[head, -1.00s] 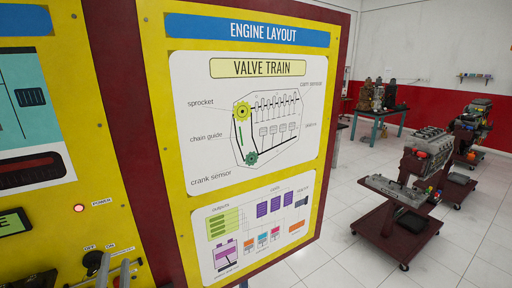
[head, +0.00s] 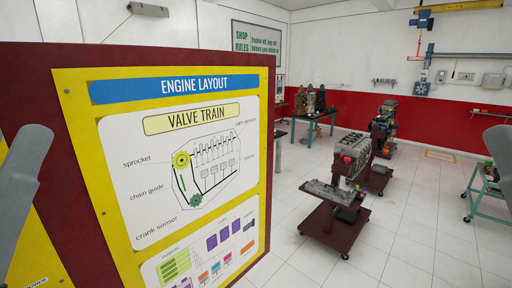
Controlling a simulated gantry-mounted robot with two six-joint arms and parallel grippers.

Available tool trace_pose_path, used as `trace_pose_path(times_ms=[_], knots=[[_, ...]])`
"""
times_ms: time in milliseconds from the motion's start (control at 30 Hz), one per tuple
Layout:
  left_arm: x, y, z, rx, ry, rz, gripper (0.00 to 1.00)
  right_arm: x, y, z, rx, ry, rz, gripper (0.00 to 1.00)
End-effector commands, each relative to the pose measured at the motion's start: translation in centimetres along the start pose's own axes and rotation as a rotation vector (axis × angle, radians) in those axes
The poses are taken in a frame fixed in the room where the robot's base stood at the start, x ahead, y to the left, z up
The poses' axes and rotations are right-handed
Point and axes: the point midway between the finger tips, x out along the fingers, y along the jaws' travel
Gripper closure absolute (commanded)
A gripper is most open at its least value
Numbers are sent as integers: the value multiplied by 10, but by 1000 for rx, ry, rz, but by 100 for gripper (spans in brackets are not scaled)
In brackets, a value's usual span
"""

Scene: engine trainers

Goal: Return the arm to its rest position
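Two smooth grey parts of my arms cut into the head view, one at the left edge and one at the right edge. Neither gripper shows, so I cannot see their fingers or whether they hold anything. A yellow engine layout board (head: 87,117) with a dark red frame stands close in front on the left. Its valve train chart (head: 215,143) faces me. The left arm part overlaps the board's left side in the picture; I cannot tell the gap between them.
A dark red cart (head: 324,236) with an engine block (head: 350,157) stands on the tiled floor, right of the board. A teal table (head: 311,118) is at the back, and a green-framed stand (head: 487,206) at the right. The floor between (head: 410,225) is clear.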

Motion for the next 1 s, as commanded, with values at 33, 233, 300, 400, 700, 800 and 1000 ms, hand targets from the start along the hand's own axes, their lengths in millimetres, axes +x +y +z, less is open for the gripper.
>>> trace_pose_path(times_ms=[33, 233, 300, 400, 700, 800, 1000], knots=[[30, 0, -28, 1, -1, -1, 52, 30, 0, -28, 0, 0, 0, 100], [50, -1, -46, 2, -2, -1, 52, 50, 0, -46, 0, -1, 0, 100], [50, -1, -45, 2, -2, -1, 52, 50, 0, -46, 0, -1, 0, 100], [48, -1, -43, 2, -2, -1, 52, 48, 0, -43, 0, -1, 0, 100], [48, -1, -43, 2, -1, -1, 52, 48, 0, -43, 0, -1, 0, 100], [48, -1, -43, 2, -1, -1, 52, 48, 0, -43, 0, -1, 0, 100], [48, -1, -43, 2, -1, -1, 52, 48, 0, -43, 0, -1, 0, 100]])
